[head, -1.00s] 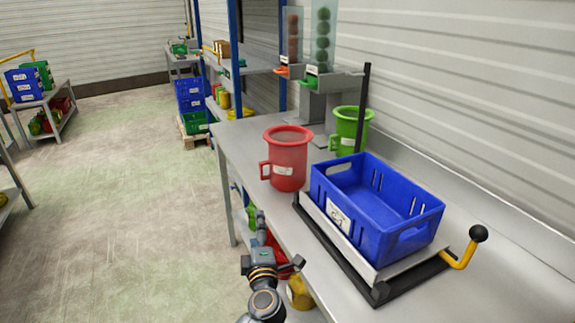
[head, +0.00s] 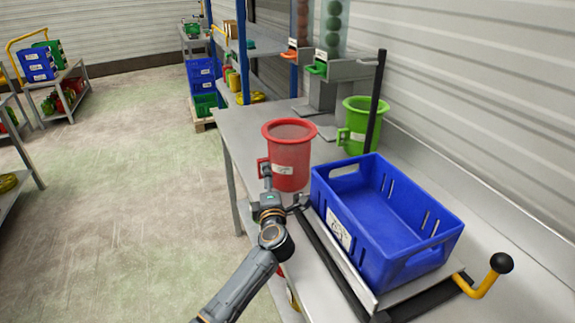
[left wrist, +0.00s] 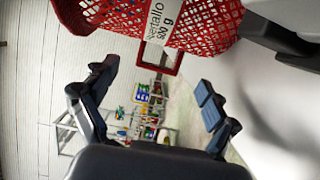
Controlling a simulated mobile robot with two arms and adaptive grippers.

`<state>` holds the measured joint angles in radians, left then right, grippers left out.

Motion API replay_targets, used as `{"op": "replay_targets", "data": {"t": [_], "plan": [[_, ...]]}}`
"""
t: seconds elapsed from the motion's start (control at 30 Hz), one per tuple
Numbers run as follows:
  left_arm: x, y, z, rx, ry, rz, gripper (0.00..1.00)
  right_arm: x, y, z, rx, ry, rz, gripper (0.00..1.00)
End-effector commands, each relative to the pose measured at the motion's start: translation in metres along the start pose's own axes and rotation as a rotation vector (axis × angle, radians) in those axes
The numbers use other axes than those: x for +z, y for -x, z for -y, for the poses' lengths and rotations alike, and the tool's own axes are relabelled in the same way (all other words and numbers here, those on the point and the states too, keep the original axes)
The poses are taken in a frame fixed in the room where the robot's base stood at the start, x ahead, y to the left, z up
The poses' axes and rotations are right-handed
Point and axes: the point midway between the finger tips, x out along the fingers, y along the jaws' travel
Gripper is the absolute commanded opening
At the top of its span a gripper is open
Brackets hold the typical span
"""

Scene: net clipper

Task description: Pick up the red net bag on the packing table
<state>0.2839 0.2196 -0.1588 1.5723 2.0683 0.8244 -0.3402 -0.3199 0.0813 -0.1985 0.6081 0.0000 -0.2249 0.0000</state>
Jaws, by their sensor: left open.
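The red net bag (head: 291,158) stands upright on the packing table (head: 240,128), with a wide round rim, a white label and a square side handle. My left gripper (head: 276,192) is just in front of the bag's handle side and partly covers its lower left. In the left wrist view, the bag (left wrist: 205,25) fills the top with its red mesh and label. Its handle (left wrist: 177,62) hangs between and beyond the open fingers of my left gripper (left wrist: 158,82). Nothing is held. My right gripper is not in view.
A blue crate (head: 325,192) sits on a platform right of the bag, with a black upright post behind it and a yellow lever (head: 485,285) at the front right. A green net bag (head: 361,122) stands behind. Dispenser tubes (head: 332,30) rise at the back.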

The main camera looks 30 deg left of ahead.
Motion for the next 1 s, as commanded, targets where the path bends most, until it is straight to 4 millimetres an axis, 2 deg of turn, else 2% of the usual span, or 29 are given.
{"op": "replay_targets", "data": {"t": [0.17,0.33,0.5,0.77,0.8,0.87,1.0], "plan": [[-0.001,-0.012,-0.001,0.001,-0.001,0.000,0.87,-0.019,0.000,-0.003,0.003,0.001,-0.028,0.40],[-0.007,-0.036,-0.002,0.002,-0.003,-0.001,0.87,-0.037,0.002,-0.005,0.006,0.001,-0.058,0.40],[-0.007,-0.056,0.000,0.000,-0.001,0.000,0.87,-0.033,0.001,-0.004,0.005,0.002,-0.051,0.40],[-0.007,-0.060,0.001,0.000,0.001,0.001,0.87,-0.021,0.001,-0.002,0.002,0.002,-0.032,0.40],[-0.007,-0.060,0.001,0.000,0.001,0.001,0.85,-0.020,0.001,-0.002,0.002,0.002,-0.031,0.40],[-0.007,-0.060,0.001,0.000,0.000,0.001,0.73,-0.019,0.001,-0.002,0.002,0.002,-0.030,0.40],[-0.007,-0.060,0.001,0.000,0.000,0.001,0.44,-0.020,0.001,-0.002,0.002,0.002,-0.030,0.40]]}}
